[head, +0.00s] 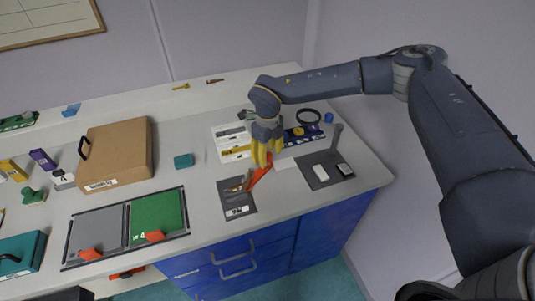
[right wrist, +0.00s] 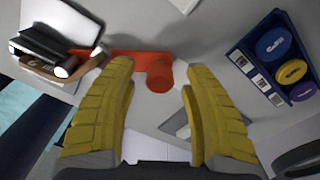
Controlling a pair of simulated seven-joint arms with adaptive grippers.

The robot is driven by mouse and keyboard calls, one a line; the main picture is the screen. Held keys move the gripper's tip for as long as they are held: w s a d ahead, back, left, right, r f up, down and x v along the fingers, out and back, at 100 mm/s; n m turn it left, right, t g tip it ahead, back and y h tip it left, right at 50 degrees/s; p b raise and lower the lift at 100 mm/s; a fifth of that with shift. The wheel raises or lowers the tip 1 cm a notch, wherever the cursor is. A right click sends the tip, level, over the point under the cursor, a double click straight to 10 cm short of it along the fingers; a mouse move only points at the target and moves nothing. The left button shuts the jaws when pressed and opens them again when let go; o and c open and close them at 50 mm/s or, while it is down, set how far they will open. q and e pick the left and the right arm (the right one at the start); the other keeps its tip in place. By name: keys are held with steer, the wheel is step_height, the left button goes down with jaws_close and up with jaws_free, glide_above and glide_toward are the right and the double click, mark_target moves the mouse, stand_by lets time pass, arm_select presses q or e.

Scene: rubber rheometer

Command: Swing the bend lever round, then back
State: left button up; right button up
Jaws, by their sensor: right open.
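The orange-red bend lever (head: 260,177) slants up from a small bending device on a dark plate (head: 228,187) near the front of the counter. In the right wrist view the lever (right wrist: 120,53) ends in a round upright knob (right wrist: 159,76). My right gripper (head: 266,162) points down over the lever's end, with yellow fingers. In the right wrist view it (right wrist: 160,68) is open, with one finger on each side of the knob and visible gaps to both. The fingers partly hide the lever's end in the head view. My left gripper is not in view.
Right of the lever is a dark mat (head: 318,181) with pale blocks and an upright grey post (head: 336,136). Behind is a blue rack (head: 303,133) with a black ring (head: 309,116). Left are a green-grey tray (head: 128,205) and a brown case (head: 117,150).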

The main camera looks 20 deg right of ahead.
jaws_close()
steer(key=shift+a, duration=0.1)
stand_by(0.5)
